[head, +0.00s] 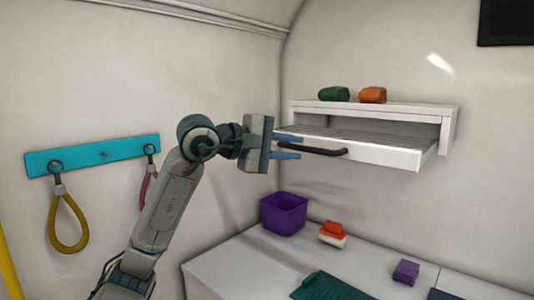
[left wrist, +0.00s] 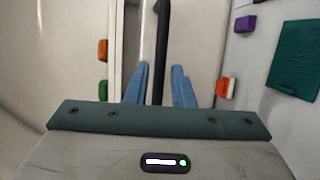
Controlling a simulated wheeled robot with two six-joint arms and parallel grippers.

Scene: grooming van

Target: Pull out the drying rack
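The drying rack (head: 395,154) is a white slatted tray with a black bar handle (head: 328,152) on its front. It juts out from under a white wall shelf (head: 445,112). My left gripper (head: 297,147) is at the left end of the handle, its two blue fingers above and below it. In the left wrist view, the dark handle (left wrist: 161,45) runs up between the spread fingers of the left gripper (left wrist: 159,85), with gaps visible beside it. The gripper looks open around the bar, not clamped. My right gripper is in neither view.
A green roll (head: 334,94) and an orange roll (head: 372,95) lie on the shelf. A turquoise hook rail (head: 90,156) hangs at left.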

